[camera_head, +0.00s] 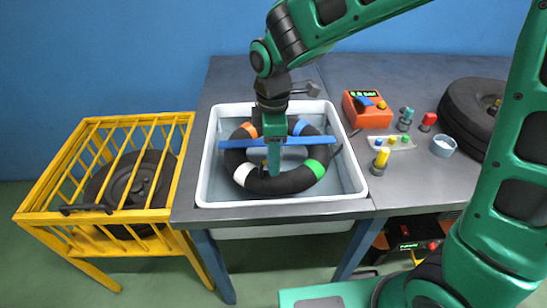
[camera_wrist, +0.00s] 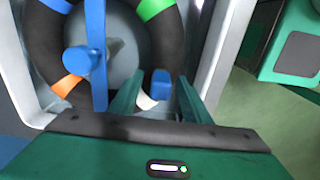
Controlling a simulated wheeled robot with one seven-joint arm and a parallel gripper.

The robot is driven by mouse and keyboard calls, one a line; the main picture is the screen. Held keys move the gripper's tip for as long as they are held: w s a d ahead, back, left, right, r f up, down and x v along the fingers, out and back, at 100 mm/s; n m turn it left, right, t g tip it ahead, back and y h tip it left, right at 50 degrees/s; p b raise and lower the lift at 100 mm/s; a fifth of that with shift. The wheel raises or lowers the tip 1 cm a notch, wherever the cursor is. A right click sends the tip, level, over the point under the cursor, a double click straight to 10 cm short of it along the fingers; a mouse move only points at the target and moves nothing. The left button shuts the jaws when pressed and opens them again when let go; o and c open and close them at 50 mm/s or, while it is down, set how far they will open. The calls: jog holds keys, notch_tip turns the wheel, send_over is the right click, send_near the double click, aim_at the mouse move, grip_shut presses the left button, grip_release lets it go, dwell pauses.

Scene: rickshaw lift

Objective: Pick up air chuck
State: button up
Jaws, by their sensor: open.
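No part is clearly recognisable as the air chuck. A blue piece (camera_head: 364,101) lies on the orange-red box with a display (camera_head: 368,117), right of the tub; it may be the chuck, but I cannot be sure. My gripper (camera_head: 273,174) points down over the tub, well left of that box. In the wrist view my gripper (camera_wrist: 160,100) shows two green fingers standing apart. A small blue block (camera_wrist: 161,84) appears between them, near the tube's white band (camera_wrist: 146,101); I cannot tell whether they touch it.
The white tub (camera_head: 208,160) holds a black tube (camera_head: 288,181) with coloured bands under a blue bar (camera_head: 318,141). Small coloured parts, a cup (camera_head: 443,146) and a tire (camera_head: 470,105) stand on the grey bench (camera_head: 350,65). A yellow cage (camera_head: 60,178) stands left.

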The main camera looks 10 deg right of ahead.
jog(key=shift+c, duration=0.6)
jog(key=c, duration=1)
jog(key=shift+r, duration=0.5)
jog(key=r, duration=0.3)
jog(key=shift+s+a+r, duration=0.35)
jog(key=s+a+r, duration=0.6)
jog(key=s+a, duration=0.1)
jog(key=shift+s+a+r, duration=0.15)
jog(key=shift+s, duration=0.25)
